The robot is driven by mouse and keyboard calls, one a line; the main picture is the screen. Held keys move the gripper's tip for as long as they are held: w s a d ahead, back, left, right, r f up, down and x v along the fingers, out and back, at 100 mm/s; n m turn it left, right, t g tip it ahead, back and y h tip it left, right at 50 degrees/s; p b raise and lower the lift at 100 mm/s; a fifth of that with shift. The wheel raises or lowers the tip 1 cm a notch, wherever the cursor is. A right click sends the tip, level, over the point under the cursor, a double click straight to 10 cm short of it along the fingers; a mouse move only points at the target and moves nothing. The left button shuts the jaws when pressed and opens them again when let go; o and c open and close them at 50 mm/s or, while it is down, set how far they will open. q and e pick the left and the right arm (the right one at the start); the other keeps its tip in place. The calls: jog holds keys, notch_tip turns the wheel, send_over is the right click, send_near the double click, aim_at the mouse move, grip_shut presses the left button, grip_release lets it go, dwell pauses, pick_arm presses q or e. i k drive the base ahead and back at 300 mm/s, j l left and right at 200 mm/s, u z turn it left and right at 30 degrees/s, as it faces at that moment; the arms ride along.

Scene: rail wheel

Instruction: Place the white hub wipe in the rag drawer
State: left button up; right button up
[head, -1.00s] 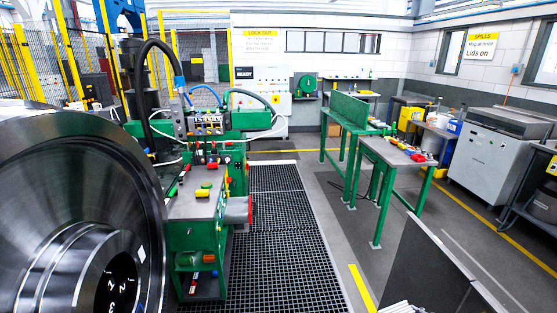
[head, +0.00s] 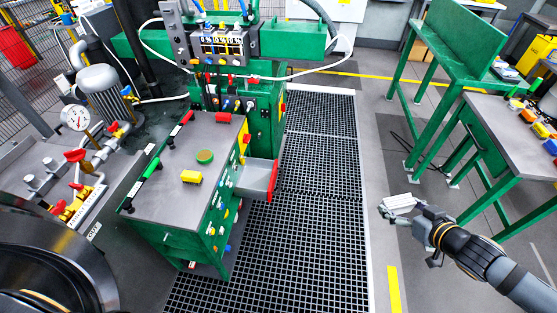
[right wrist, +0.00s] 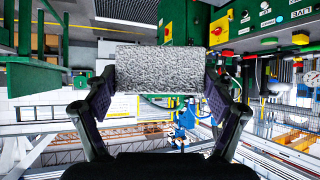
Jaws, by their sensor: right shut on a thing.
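The white hub wipe (head: 399,202) is held in my right gripper (head: 408,212), at the right of the head view above the floor. In the right wrist view the wipe (right wrist: 157,69) is a pale, rough-textured block gripped between both fingers of the gripper (right wrist: 158,84). A grey drawer with a red end (head: 258,180) stands pulled out from the right side of the green cabinet (head: 190,235). I cannot read a label on it. The wipe is well to the right of this drawer, apart from it. My left gripper is not in view.
A black floor grating (head: 290,235) lies between the cabinet and my right gripper. A green-legged bench (head: 500,110) stands at the right. The space above the grating is clear.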

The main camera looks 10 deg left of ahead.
aim_at(255, 182)
jog(key=i+l+u, duration=0.15)
jog(key=i+u, duration=0.3)
jog(key=i+l+u, duration=0.2)
jog(key=u, duration=0.2)
jog(key=i+l+u, duration=0.3)
jog(key=u, duration=0.15)
jog(key=i+l+u, duration=0.2)
jog(key=l+u, duration=0.2)
jog(key=i+l+u, duration=0.1)
jog(key=l+u, duration=0.35)
jog(key=l, duration=0.15)
jog(key=l+u, duration=0.15)
jog(key=l, duration=0.35)
jog(key=i, duration=0.05)
